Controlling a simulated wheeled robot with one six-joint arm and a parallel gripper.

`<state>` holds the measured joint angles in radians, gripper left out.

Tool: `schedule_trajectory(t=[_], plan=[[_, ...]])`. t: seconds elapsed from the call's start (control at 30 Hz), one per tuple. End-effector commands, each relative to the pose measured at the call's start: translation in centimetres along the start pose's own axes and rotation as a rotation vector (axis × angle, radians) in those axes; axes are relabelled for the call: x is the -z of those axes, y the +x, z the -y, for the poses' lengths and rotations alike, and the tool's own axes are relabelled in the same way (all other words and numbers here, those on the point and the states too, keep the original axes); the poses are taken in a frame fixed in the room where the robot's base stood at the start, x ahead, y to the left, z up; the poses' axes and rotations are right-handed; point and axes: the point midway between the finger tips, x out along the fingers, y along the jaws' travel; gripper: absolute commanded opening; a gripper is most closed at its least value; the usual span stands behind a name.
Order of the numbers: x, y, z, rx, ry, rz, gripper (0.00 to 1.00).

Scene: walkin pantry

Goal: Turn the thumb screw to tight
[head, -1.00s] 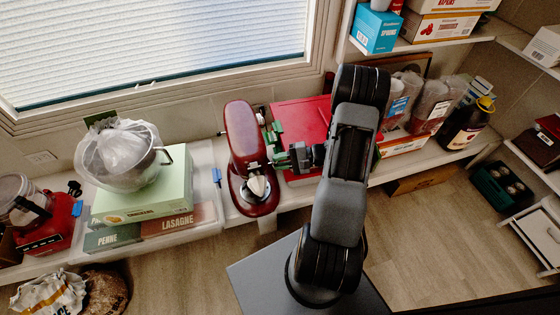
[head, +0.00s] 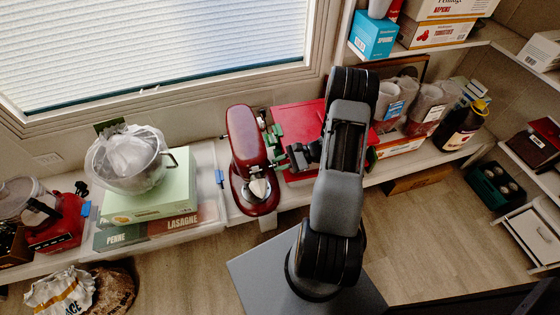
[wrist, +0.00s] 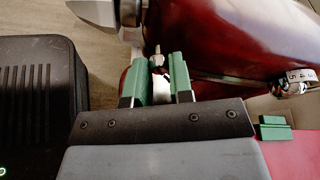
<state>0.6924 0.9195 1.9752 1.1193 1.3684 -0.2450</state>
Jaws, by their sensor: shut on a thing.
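The dark red stand mixer (head: 243,140) stands on the shelf beneath the window. It also fills the upper right of the wrist view (wrist: 235,35). My gripper (wrist: 159,76) has two green fingers, closed around a small pale metal piece, which looks like the thumb screw (wrist: 158,61), at the mixer's side. The fingers cover much of the screw, and its turned position cannot be read. In the head view my gripper (head: 277,158) reaches the mixer from the right, and the screw cannot be made out there.
A red box (head: 298,120) lies right of the mixer, beside my arm. Clear containers and a dark bottle (head: 463,128) stand further right. A black ribbed object (wrist: 38,95) is left in the wrist view.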

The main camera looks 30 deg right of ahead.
Motion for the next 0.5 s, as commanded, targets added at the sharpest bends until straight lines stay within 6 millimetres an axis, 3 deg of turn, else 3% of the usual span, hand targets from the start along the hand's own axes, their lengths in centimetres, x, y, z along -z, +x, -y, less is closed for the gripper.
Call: schedule_trajectory(t=[0.5], plan=[[0.01, 0.04, 0.01, -0.04, 0.12, 0.007, 0.0]])
